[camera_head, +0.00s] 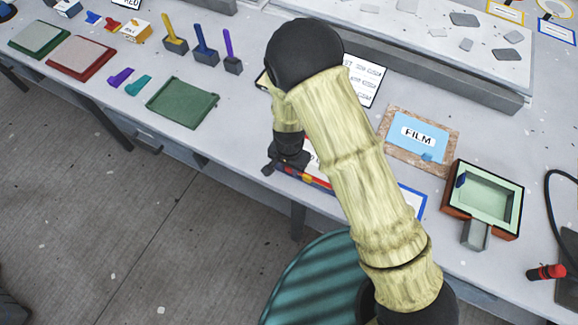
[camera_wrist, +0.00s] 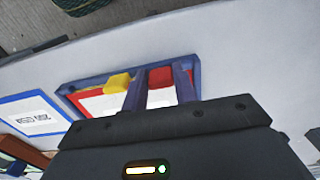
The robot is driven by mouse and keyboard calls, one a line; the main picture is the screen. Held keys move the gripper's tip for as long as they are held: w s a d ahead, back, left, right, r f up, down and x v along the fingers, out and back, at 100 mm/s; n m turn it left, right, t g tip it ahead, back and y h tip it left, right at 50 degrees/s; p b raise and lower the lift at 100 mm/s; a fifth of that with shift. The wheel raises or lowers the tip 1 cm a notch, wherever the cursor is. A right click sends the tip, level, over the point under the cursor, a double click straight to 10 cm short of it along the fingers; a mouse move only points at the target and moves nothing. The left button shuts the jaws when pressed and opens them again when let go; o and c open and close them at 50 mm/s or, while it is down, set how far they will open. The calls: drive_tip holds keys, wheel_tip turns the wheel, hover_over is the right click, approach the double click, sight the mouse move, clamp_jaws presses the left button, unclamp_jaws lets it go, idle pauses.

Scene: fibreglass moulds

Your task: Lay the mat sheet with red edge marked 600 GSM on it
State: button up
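My gripper (camera_head: 285,168) is low at the table's front edge in the head view. In the wrist view its two fingers (camera_wrist: 160,88) stand apart, with a red block (camera_wrist: 160,76) showing between them; whether they press on it is unclear. White sheet surface with a red edge (camera_wrist: 78,102) shows beside a yellow block (camera_wrist: 117,83), inside a blue-framed tray (camera_wrist: 70,86). My fingers hide part of this. The head view shows only a strip of red, blue and yellow (camera_head: 318,180) there, mostly behind my arm. I cannot read a 600 GSM marking.
A blue-edged white card (camera_wrist: 35,116) lies left of the tray in the wrist view. A FILM board (camera_head: 440,150) and a green-lined box (camera_head: 490,195) stand to the right. A green tray (camera_head: 182,103) and upright tools (camera_head: 205,50) are left. A teal striped object (camera_head: 310,280) is below.

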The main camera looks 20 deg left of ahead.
drive_tip(key=o, duration=0.4)
drive_tip(key=shift+s+d+f, duration=0.2)
drive_tip(key=shift+d+f, duration=0.05)
drive_tip(key=shift+a, duration=0.15)
drive_tip(key=shift+w+a+r, duration=0.1)
drive_tip(key=shift+a+r, duration=0.1)
drive_tip(key=shift+r, duration=0.3)
drive_tip(key=r, duration=0.5)
drive_tip(key=r+b, duration=0.1)
drive_tip(key=r, duration=1.1)
drive_tip(key=shift+d, duration=0.4)
